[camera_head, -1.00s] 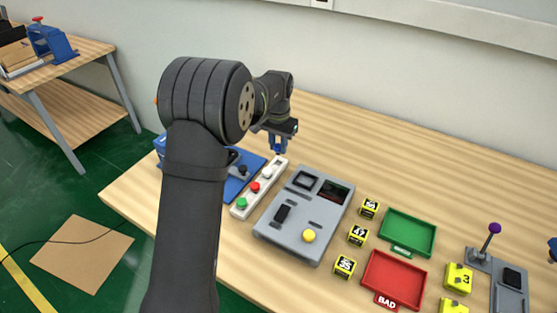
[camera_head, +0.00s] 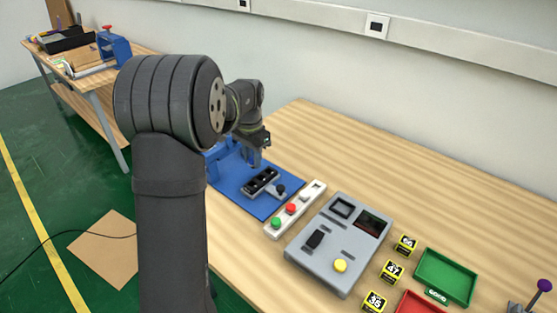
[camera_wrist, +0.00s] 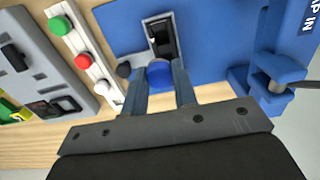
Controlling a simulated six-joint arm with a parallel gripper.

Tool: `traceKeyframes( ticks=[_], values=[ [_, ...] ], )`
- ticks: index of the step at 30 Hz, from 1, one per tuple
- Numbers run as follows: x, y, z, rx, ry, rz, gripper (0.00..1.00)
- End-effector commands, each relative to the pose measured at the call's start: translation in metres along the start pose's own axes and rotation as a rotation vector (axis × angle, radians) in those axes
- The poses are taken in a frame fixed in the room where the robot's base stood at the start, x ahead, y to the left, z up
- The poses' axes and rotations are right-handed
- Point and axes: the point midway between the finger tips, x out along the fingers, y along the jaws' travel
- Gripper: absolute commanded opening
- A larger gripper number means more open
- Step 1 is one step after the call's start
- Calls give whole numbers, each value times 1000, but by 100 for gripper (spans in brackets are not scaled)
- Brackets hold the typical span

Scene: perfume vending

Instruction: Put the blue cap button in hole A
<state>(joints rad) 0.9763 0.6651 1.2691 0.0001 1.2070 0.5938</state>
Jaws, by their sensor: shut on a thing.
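My gripper (camera_wrist: 160,78) is shut on the blue cap button (camera_wrist: 160,72), held between the two fingers in the wrist view. In the head view my gripper (camera_head: 256,162) hangs over the far part of the blue base plate (camera_head: 232,173), where the button cannot be made out. A grey and black holder (camera_head: 262,180) with dark recesses lies on the plate. In the wrist view the holder (camera_wrist: 147,21) is just beyond the button, which overlaps its near end. I cannot read any letter marking hole A, nor tell the height of the button above the holder.
A white strip (camera_head: 269,232) with green, red and white buttons lies beside the plate. A dark round knob (camera_head: 280,190) stands near the holder. A blue fixture (camera_wrist: 272,75) rises on the other side. A grey console (camera_head: 330,265) sits further right.

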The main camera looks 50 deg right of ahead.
Motion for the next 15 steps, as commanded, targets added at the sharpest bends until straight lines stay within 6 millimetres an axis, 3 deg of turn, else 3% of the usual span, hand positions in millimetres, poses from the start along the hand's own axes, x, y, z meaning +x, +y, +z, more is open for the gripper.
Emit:
traceKeyframes(
  ticks=[7, 15],
  values=[
    [8, -5, 7, 1, -1, 1, 9],
    [35, -4, 7, 0, -3, 1, 9]
  ],
)
